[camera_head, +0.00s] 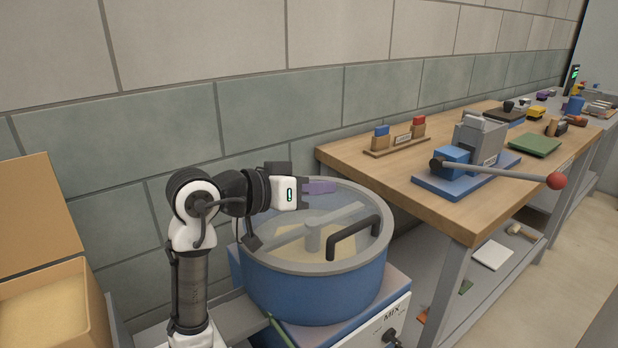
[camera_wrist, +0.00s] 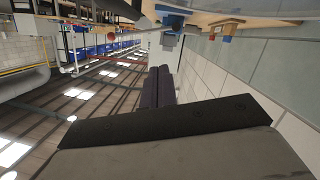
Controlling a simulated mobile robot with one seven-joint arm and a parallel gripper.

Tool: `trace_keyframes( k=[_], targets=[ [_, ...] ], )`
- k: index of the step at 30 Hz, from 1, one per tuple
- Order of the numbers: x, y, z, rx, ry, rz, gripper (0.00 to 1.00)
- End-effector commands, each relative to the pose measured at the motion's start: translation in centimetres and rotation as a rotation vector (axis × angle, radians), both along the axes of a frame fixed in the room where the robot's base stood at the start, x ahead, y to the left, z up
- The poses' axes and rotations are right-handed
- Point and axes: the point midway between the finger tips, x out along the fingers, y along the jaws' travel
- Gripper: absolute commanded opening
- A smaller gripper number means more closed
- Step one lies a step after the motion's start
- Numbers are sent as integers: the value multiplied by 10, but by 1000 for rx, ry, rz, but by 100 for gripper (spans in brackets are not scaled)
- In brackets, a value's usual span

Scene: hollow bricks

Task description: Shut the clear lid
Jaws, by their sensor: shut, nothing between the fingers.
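The clear lid (camera_head: 290,255) has a grey rim and a black handle (camera_head: 354,238) at its right front. It lies flat across the top of a blue round tub (camera_head: 318,294), and no gap shows along the near rim. Through it I see a grey mixing arm (camera_head: 313,235) and pale material inside. My gripper (camera_head: 322,187) is over the back edge of the lid, apart from the handle, with its fingers pointing right. The fingers are shut and empty; they also show together in the wrist view (camera_wrist: 160,86). Whether they touch the lid is unclear.
The tub stands on a white mixer base (camera_head: 392,322) with a dark knob. A wooden workbench (camera_head: 385,172) is at right, with a blue lever press (camera_head: 470,165) whose red-ended lever points right. An open cardboard box (camera_head: 45,310) is at left. A block wall runs behind.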

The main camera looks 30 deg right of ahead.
Motion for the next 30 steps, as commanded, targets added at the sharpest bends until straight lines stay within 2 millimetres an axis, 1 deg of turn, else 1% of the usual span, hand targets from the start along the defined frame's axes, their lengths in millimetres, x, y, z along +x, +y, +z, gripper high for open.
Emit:
trace_keyframes(
  k=[1,3,9,25,28,30],
  targets=[
    [-3,0,-10,1,-22,0,0],
    [-5,0,-16,2,-49,1,0],
    [-10,0,-25,4,-95,0,0],
    [-11,0,-26,4,-106,0,0],
    [-10,5,-25,3,-106,2,0],
    [-9,13,-23,4,-107,3,0]
  ],
)
